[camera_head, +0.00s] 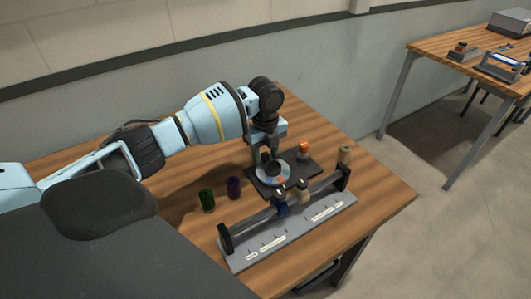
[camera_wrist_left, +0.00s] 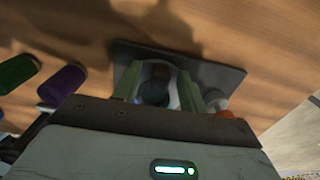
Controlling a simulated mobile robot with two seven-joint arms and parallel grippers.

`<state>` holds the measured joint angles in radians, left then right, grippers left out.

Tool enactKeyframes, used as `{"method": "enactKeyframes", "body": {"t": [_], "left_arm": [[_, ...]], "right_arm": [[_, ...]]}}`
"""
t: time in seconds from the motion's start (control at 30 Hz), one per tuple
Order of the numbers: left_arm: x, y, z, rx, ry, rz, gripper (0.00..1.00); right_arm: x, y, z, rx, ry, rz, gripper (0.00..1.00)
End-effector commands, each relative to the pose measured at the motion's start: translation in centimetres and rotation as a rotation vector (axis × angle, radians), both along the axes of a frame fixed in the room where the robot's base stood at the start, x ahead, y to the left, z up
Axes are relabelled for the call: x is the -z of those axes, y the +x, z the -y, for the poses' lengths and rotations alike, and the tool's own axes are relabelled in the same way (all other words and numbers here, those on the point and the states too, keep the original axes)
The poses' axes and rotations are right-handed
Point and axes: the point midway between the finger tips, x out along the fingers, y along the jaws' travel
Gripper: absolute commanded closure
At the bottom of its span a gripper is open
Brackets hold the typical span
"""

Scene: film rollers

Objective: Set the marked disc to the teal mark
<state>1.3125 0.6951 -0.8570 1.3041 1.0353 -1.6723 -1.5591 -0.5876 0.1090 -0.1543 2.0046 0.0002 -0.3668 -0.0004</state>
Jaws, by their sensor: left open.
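The marked disc (camera_head: 284,176) sits on a dark base plate (camera_head: 312,172) on the wooden table, with coloured segments around its rim and a dark knob in the middle. In the left wrist view the disc (camera_wrist_left: 172,99) shows only in part between the fingers. My left gripper (camera_head: 266,155) is over the disc, pointing down, with its green fingers apart on either side of the knob (camera_wrist_left: 155,91). I cannot tell whether the fingers touch the knob. I cannot make out the teal mark clearly. My right gripper is not in view.
The table's right end is clear.

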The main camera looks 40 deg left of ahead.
Motion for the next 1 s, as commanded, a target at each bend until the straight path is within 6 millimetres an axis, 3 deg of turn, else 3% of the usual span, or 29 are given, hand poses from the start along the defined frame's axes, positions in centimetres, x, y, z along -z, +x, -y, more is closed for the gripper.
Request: {"method": "enactKeyframes", "body": {"t": [0.1, 0.4, 0.73, 1.0], "left_arm": [[-0.02, 0.0, 0.02, 0.0, 0.0, 0.0, 0.59], [-0.05, 0.01, 0.03, 0.001, 0.0, 0.0, 0.99], [-0.1, 0.17, 0.11, 0.038, -0.001, 0.001, 1.0], [-0.15, 0.77, 0.48, 0.2, -0.002, 0.0, 1.0]], "right_arm": [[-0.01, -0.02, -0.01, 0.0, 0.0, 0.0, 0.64], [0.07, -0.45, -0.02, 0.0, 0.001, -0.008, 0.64], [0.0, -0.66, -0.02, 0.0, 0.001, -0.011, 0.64], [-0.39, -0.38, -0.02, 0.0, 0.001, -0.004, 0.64]]}}
